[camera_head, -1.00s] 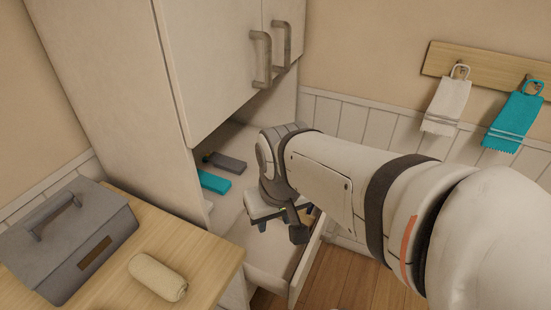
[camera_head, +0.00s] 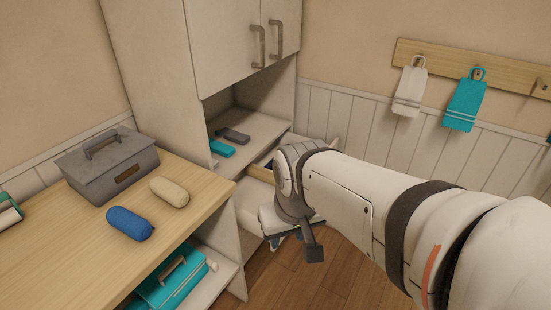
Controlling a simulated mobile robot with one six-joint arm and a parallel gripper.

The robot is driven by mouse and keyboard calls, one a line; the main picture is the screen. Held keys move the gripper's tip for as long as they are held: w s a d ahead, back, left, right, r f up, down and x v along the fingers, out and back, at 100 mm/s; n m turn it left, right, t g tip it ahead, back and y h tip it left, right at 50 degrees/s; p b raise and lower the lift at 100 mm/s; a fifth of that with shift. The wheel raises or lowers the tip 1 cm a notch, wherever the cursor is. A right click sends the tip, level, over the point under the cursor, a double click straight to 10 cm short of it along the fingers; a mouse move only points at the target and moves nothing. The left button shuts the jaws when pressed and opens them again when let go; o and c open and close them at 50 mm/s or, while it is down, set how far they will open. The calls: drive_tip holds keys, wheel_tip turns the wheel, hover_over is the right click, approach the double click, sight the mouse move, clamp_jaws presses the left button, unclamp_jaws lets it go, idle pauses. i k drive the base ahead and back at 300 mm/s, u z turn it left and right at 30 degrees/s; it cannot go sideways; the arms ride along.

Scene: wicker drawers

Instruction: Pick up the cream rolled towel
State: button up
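The cream rolled towel (camera_head: 170,192) lies on the light wooden counter (camera_head: 75,250), in front of the grey lidded box and beside a blue rolled towel (camera_head: 129,224). My gripper (camera_head: 277,238) is at the end of my arm, to the right of the counter and in front of the cabinet's open drawer area. It is well apart from the cream towel. My wrist hides most of the gripper, and its fingers are too small and covered to tell whether they are open or shut.
A grey box (camera_head: 108,167) with a handle stands at the counter's back. A teal case (camera_head: 172,281) sits on the shelf below. Grey and teal items lie on the cabinet shelf (camera_head: 255,138). White (camera_head: 410,88) and teal (camera_head: 465,102) towels hang on the right wall.

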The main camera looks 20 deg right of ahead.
sight(177, 195)
drive_tip(key=u, duration=0.2)
drive_tip(key=k, duration=0.2)
drive_tip(key=z, duration=0.8)
drive_tip(key=i, duration=1)
drive_tip(key=u, duration=1.7)
drive_tip(key=k, duration=0.45)
drive_tip(key=u, duration=0.05)
